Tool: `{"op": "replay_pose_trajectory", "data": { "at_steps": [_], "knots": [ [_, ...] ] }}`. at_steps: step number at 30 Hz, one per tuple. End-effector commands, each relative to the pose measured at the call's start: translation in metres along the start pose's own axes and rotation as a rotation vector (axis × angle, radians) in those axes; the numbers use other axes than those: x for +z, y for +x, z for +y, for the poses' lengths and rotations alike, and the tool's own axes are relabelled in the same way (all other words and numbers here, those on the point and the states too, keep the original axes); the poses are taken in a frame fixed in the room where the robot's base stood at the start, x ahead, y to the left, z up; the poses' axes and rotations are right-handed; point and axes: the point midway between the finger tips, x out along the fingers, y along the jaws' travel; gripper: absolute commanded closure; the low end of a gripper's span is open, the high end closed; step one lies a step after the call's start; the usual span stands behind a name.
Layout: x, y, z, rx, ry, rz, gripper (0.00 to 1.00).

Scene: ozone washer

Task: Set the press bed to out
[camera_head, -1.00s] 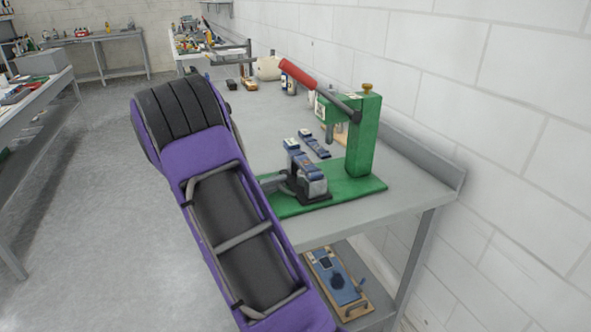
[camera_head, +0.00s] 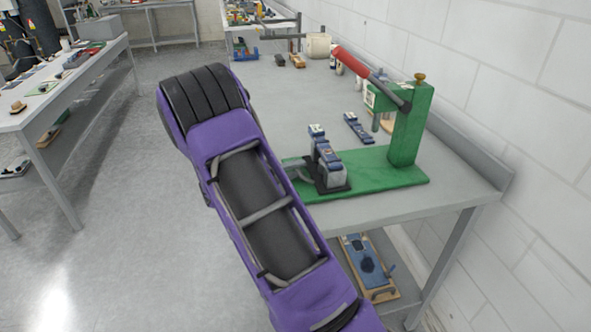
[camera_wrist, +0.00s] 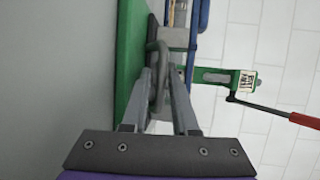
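The green arbor press (camera_head: 408,130) with a red-gripped lever (camera_head: 350,62) stands on the bench at the right in the head view. Its bed is a dark sliding plate (camera_head: 334,190) on the green base (camera_head: 385,178), carrying a grey and blue block (camera_head: 328,165). The bed sits left of the press column, towards my arm. A grey loop handle (camera_wrist: 158,80) on the bed shows in the wrist view. My gripper (camera_wrist: 158,72) has its two fingers closed in on this handle, one on each side.
A blue strip-like part (camera_head: 357,128) lies on the grey bench (camera_head: 290,110) behind the press. A blue fixture (camera_head: 366,262) rests on the lower shelf. The wall closes off the right. Clear floor (camera_head: 120,210) lies left of my arm.

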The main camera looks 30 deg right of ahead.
Motion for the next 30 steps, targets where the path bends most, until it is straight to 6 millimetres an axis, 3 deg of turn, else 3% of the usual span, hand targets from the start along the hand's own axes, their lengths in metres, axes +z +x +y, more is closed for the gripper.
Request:
{"op": "replay_pose_trajectory", "data": {
  "at_steps": [7, 21, 30],
  "knots": [
    [0.001, -0.02, -0.001, 0.0, -0.001, -0.003, 0.73],
    [0.001, -0.131, -0.001, 0.001, 0.001, -0.004, 0.73],
    [0.0, -0.171, 0.0, 0.0, 0.0, -0.001, 0.73]
  ]
}}
